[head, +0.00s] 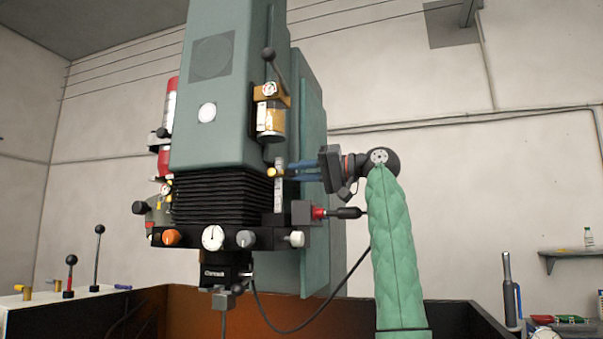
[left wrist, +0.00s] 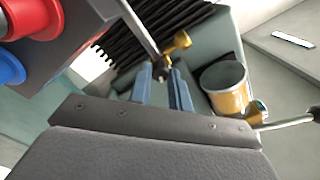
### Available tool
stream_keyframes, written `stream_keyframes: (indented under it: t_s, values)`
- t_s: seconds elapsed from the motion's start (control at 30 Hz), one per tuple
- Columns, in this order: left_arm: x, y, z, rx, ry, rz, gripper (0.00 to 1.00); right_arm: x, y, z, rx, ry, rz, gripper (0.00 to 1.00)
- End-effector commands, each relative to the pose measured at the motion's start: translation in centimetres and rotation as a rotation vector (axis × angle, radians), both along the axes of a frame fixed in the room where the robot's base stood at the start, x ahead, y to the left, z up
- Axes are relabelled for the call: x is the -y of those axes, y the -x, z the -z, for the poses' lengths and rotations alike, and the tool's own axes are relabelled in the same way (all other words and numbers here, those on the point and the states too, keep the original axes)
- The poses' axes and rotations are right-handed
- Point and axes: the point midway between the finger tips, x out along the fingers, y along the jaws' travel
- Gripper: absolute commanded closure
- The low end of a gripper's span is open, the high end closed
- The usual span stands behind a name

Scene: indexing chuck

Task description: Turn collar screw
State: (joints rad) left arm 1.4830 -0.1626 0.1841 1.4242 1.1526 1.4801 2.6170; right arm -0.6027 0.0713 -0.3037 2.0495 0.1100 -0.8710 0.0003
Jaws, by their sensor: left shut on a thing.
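The brass collar screw (head: 273,173) sits at the lower right front of the green machine head, beside a vertical scale bar (head: 279,195). My left gripper (head: 290,171) reaches in from the right with its blue fingers pointing left at the screw. In the left wrist view, the brass head of the screw (left wrist: 178,45) shows just beyond the fingertips (left wrist: 161,73), with a small dark part between them. The gripper is shut on the screw; the exact contact is small and partly hidden. My right gripper is not in view.
An amber-filled cup (head: 270,118) hangs just above the fingers and shows beside them in the left wrist view (left wrist: 225,82). Black bellows (head: 220,197) lie left. Open room lies right of the machine.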

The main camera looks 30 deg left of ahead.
Motion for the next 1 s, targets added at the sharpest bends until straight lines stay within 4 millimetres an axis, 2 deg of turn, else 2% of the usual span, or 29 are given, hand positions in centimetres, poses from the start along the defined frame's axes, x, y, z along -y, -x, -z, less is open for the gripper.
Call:
stream_keyframes:
  t_s: [0.2,0.23,0.33,0.73,1.0]
  values:
    - [0.0,0.0,0.0,-0.001,0.001,-0.001,1.00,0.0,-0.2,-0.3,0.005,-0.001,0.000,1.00]
    - [0.0,0.0,0.0,-0.001,0.001,-0.001,0.79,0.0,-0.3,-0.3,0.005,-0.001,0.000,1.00]
    - [0.0,0.0,0.0,-0.001,0.001,-0.001,0.59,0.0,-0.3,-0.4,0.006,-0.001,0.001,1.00]
    - [0.4,-0.1,0.0,-0.002,0.000,0.000,0.59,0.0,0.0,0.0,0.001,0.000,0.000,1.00]
    - [3.2,-0.8,0.1,-0.003,-0.001,0.001,0.59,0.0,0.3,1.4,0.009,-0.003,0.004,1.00]
